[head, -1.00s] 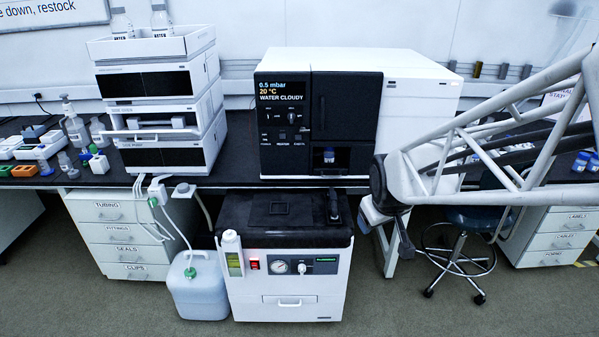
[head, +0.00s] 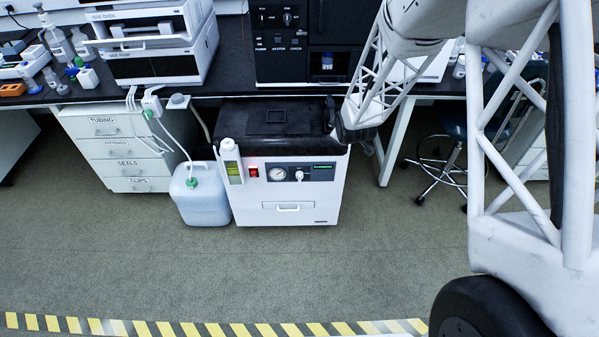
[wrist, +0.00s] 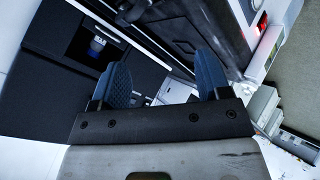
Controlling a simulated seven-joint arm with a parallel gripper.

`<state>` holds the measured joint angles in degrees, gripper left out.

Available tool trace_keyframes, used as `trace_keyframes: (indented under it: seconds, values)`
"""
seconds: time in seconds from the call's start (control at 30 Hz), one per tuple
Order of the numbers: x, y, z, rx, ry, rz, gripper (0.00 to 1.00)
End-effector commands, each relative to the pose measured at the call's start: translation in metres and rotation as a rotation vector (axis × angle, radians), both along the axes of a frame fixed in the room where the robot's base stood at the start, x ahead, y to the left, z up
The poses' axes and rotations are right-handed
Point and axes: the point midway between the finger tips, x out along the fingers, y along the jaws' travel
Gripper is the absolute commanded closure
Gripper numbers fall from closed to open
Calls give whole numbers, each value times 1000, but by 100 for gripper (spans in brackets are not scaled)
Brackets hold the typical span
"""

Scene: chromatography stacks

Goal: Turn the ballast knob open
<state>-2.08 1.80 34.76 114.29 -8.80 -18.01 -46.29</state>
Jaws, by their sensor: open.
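The white pump unit (head: 285,206) stands on the floor under the bench, with a black top. Its front panel carries a round gauge (head: 278,174) and, just right of it, a small pale knob (head: 299,175), which I take as the ballast knob. Its setting is too small to read. My gripper (wrist: 163,78) is open and empty in the wrist view, its two blue ridged fingers apart. In the head view its fingers cannot be made out; my arm's dark end is by the pump's upper right corner. The knob does not show clearly in the wrist view.
A lit red switch (head: 253,171) and a white bottle (head: 230,158) are left of the gauge. A jug (head: 200,198) with tubing stands left of the pump. A stool (head: 443,165) is right. The floor in front is clear.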

Motion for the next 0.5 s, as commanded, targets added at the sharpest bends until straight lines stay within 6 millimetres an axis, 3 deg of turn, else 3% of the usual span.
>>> trace_keyframes:
  seconds: [0.03,0.2,0.5]
  values:
    - [7,3,-17,-14,-13,24,30]
    - [26,12,-64,-61,-81,105,30]
    - [46,29,-150,-148,-216,241,30]
